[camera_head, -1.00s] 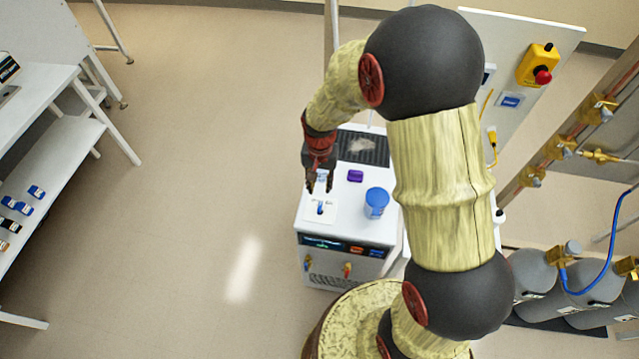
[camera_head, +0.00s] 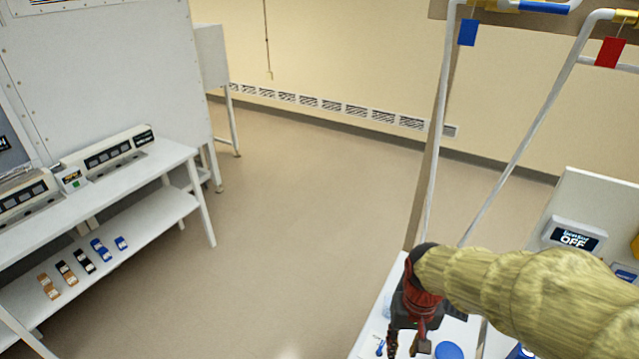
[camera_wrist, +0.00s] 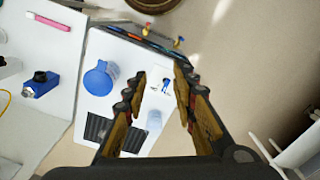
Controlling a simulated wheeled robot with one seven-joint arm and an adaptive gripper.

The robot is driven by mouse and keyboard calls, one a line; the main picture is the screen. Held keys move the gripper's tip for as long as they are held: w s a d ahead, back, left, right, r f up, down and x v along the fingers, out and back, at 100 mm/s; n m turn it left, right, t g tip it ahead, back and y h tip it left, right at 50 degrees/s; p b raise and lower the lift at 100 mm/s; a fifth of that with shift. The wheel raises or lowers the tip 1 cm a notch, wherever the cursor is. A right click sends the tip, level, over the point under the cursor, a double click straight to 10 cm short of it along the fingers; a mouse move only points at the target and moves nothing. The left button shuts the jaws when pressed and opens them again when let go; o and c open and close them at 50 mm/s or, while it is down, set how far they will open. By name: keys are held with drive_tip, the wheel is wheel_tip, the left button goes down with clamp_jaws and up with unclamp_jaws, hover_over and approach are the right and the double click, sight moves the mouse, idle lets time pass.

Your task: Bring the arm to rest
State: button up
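My gripper (camera_head: 408,338) is at the lower right of the head view, above a white-topped unit (camera_head: 370,345). In the wrist view my gripper (camera_wrist: 160,100) has its two fingers spread apart with nothing held between them. Below it, the white top (camera_wrist: 105,115) carries a blue-lidded jar (camera_wrist: 100,78), a small clear vial-like item (camera_wrist: 154,121) and a small blue item on a white patch (camera_wrist: 165,86). The blue lid also shows in the head view (camera_head: 449,350). My arm reaches in from the right edge.
A white bench with a lower shelf (camera_head: 150,225) holding several small coloured blocks stands at left. White pipes (camera_head: 440,130) with blue and red tags rise at right, close to my arm. The middle floor is clear.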

drive_tip(key=s+r+n+t+b, duration=0.1)
drive_tip(key=s+r+t+b, duration=0.4)
drive_tip(key=s+r+b, duration=0.3)
drive_tip(key=shift+s+d+t, duration=0.25)
drive_tip(key=shift+s+t, duration=0.1)
drive_tip(key=shift+t, duration=0.05)
drive_tip(key=shift+w, duration=0.1)
